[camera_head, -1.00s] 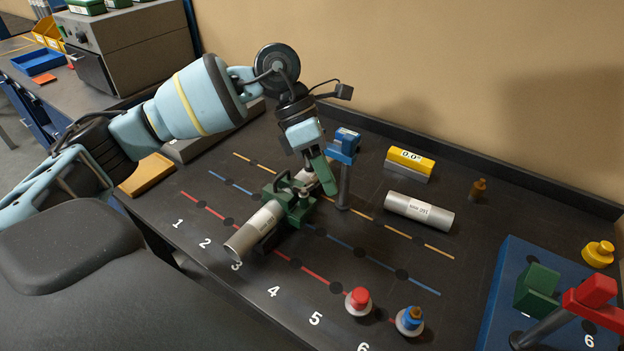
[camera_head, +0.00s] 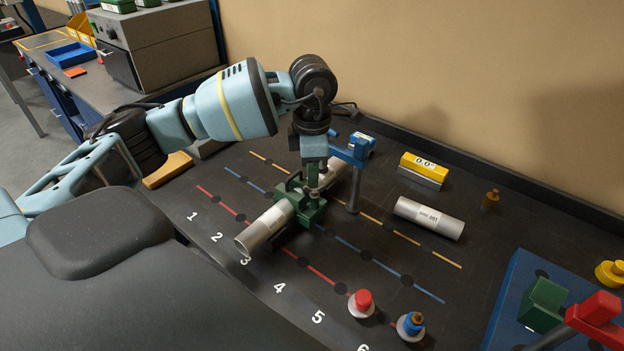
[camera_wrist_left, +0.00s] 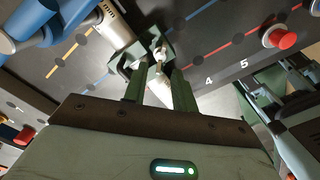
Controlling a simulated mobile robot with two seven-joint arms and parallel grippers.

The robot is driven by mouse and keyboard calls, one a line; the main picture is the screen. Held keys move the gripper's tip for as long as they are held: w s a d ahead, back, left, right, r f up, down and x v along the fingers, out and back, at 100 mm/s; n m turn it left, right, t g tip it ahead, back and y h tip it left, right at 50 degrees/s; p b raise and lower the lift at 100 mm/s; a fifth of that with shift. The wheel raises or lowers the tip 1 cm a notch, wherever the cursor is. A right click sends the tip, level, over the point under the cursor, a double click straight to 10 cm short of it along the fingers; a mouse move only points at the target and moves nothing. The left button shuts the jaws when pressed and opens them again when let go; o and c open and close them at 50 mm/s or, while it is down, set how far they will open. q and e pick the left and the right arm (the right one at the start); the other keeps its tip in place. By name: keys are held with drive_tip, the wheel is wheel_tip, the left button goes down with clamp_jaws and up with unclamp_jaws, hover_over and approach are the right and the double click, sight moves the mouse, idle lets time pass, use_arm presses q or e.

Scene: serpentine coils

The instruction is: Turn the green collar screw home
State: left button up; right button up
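The green collar (camera_head: 309,210) stands on the bench around a silver tube (camera_head: 263,228), near the front numbers 3 and 4. A second tube (camera_head: 332,171) shows behind it. My left gripper (camera_head: 313,186) points straight down over the collar. In the left wrist view its two green fingers (camera_wrist_left: 157,78) are apart, with the collar's small metal screw (camera_wrist_left: 158,55) showing in line with the gap between them. No contact with the screw can be made out. The screw is mostly hidden by the gripper in the head view.
A blue stand (camera_head: 352,150) rises close right of my left gripper. A loose tube (camera_head: 429,218), a yellow 0.0° gauge (camera_head: 424,168), and red (camera_head: 361,303) and blue (camera_head: 411,325) knobs lie further right. Teal and dark parts (camera_wrist_left: 285,105), possibly my right arm, show in the wrist view.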

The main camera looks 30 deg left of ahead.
sight(315, 190)
use_arm(q)
drive_tip(key=shift+f, duration=1.5)
clamp_jaws()
